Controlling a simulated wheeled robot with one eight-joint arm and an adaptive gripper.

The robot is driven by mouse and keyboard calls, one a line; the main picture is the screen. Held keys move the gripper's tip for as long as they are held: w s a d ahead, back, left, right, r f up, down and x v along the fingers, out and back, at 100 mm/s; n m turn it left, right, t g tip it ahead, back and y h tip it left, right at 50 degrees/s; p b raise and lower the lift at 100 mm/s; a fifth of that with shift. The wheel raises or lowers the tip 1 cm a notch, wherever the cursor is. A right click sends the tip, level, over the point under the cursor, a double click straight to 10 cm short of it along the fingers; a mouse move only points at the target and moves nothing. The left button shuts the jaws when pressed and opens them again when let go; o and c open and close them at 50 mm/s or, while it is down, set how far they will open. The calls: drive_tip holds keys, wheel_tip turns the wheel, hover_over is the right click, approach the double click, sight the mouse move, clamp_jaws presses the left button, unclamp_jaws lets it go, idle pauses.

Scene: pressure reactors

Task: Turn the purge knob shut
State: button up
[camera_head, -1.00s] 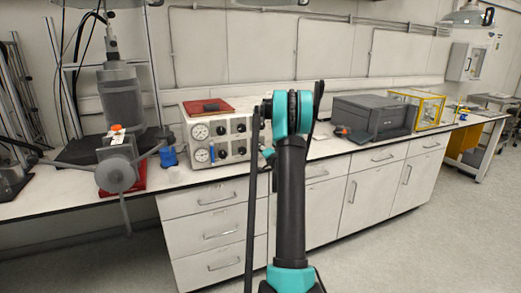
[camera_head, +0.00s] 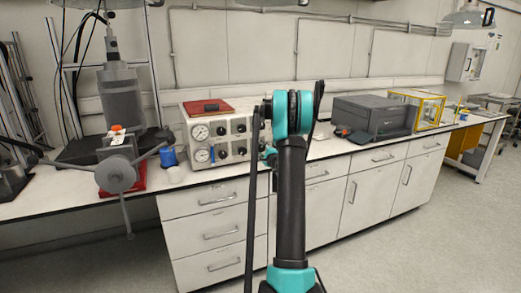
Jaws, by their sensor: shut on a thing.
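The control box (camera_head: 205,172) stands on the bench left of centre, with two round gauges (camera_head: 200,132) on the left of its front. Black knobs sit right of the gauges, an upper one (camera_head: 221,130) and a lower one (camera_head: 222,153) among them. The labels are too small to read, so I cannot tell which knob is the purge knob. My arm rises in front of the box's right end and hides part of it. My gripper and its fingertips are hidden behind the arm; only a small teal part shows beside it, near the box's right edge.
A red item (camera_head: 207,106) lies on the box. A reactor stand with a grey vessel (camera_head: 122,98) and a blue container (camera_head: 168,157) are to the left. A dark grey case (camera_head: 372,118) and a yellow-framed box (camera_head: 428,106) stand to the right. White drawers (camera_head: 218,231) are below.

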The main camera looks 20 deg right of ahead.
drive_tip(key=shift+m, duration=0.5)
drive_tip(key=shift+d, duration=0.1)
drive_tip(key=o, duration=1.2)
drive_tip(key=shift+s, duration=0.1)
drive_tip(key=s, duration=1.1)
drive_tip(key=shift+s+d, duration=0.15)
drive_tip(key=shift+s, duration=0.25)
